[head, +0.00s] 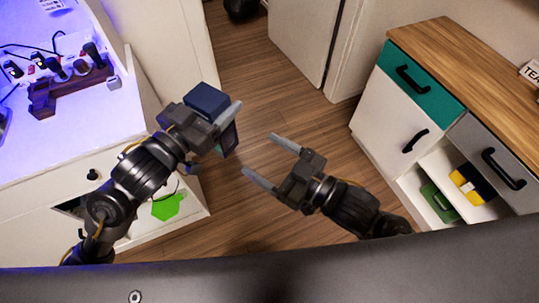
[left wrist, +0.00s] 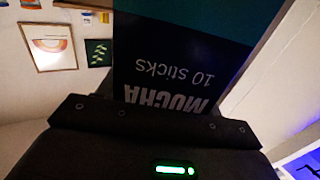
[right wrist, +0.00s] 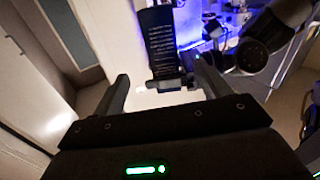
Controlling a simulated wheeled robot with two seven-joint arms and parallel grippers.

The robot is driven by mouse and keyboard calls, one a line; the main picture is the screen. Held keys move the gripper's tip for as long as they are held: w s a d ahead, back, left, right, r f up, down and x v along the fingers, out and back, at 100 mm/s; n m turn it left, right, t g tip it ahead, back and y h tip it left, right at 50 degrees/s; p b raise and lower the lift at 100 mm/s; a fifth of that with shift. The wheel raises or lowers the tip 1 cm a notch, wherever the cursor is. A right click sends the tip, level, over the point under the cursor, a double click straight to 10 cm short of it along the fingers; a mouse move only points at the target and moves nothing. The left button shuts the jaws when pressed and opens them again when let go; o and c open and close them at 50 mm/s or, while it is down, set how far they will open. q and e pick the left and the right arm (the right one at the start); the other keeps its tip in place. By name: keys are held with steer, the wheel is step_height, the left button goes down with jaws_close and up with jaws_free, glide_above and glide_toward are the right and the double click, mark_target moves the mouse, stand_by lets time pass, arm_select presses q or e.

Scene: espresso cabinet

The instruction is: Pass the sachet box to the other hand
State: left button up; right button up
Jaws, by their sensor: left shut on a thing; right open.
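The sachet box (head: 229,141) is dark blue and teal, held in my left gripper (head: 218,134) above the floor. In the left wrist view the box (left wrist: 185,50) fills the space past the palm, its lettering upside down. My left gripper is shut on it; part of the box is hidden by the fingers. My right gripper (head: 259,153) is open and empty, to the right of the box with its fingers pointing towards it. In the right wrist view the box (right wrist: 158,42) stands beyond the two spread fingers, apart from them, with a dark, printed face showing.
A white counter with a wooden rack (head: 68,91) and small items stands at left. A cabinet with a wooden top (head: 465,62) and a teal drawer (head: 420,80) stands at right; its open shelf holds a green box (head: 439,203) and a yellow box (head: 466,184). Wooden floor lies between.

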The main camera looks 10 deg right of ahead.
mark_target(228, 134)
steer(key=x, duration=0.7)
steer(key=r+x, duration=0.1)
steer(key=x, duration=0.3)
steer(key=shift+a, duration=0.35)
steer(key=shift+w, duration=0.1)
steer(key=c, duration=1.1)
arm_select(q)
steer(key=o, duration=1.1)
